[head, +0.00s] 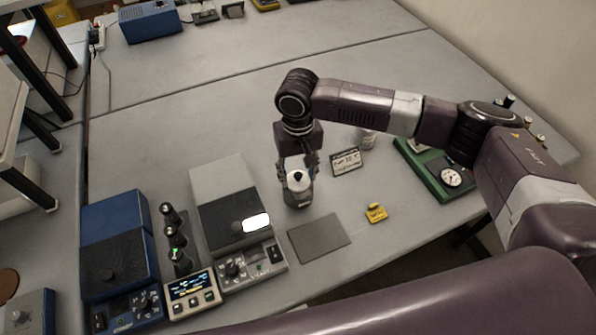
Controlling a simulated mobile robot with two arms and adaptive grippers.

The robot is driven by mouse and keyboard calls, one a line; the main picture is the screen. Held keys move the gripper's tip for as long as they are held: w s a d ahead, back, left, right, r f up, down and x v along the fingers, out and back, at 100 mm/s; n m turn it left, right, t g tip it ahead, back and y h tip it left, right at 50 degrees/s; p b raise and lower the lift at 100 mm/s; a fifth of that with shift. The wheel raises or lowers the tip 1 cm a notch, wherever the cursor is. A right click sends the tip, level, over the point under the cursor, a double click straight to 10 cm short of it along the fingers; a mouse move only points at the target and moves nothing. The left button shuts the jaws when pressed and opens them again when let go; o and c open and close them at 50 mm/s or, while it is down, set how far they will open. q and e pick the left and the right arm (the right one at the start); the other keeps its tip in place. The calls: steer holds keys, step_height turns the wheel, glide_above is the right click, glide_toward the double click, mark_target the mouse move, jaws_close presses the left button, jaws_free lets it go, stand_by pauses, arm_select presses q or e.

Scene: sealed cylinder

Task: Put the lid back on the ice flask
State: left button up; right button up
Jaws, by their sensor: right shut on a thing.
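The ice flask (299,203) is a small grey vessel standing upright on the grey table, left of centre near the front. A white lid (299,186) with a dark knob shows at its top, in line with the flask. My right gripper (297,174) points down over the flask, with its fingers on both sides of the lid, shut on it. I cannot tell whether the lid is fully seated or slightly above the rim. My left gripper is not in view.
A dark grey mat (319,238) and a yellow tag (376,212) lie to the right in front. A small sign (346,161) stands behind right, and a green gauge board (437,171) further right. A grey-and-black instrument (232,208) stands close on the left.

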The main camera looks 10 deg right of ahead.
stand_by(0.3)
steer(key=o, duration=1)
steer(key=shift+o, duration=0.4)
steer(key=o, duration=0.4)
step_height(320, 180, up, 3)
steer(key=p, duration=0.3)
steer(key=shift+f, duration=0.2)
steer(key=shift+r, duration=2.25)
